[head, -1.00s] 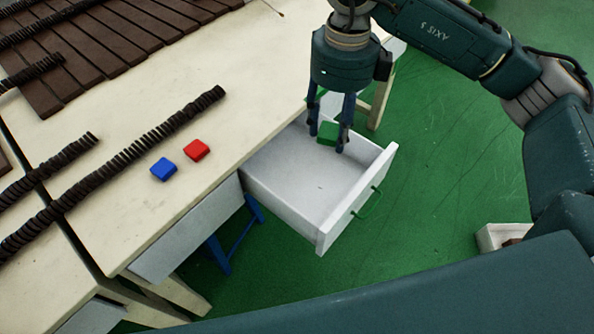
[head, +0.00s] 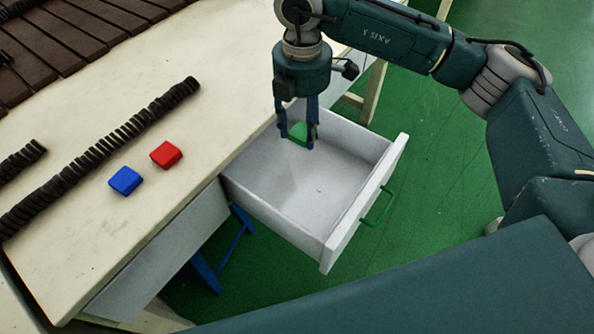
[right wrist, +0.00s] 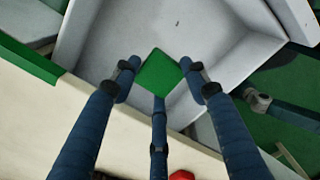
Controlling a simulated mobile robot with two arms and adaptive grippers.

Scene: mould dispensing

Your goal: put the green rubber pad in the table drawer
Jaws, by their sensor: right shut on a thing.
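The green rubber pad (head: 299,131) is between the fingers of my right gripper (head: 298,138), which is shut on it. In the right wrist view the green pad (right wrist: 158,73) shows between the fingertips of the right gripper (right wrist: 160,80). The table drawer (head: 300,190) is pulled open and looks empty inside. The gripper and pad are over the back part of the drawer, near the table edge. How high the pad is above the drawer floor I cannot tell exactly. My left gripper is not in view.
A red pad (head: 166,154) and a blue pad (head: 125,181) lie on the cream table top (head: 75,225). Rows of dark brown pieces (head: 110,140) lie to their left. The drawer's front panel has a green handle (head: 380,207). Green floor lies to the right.

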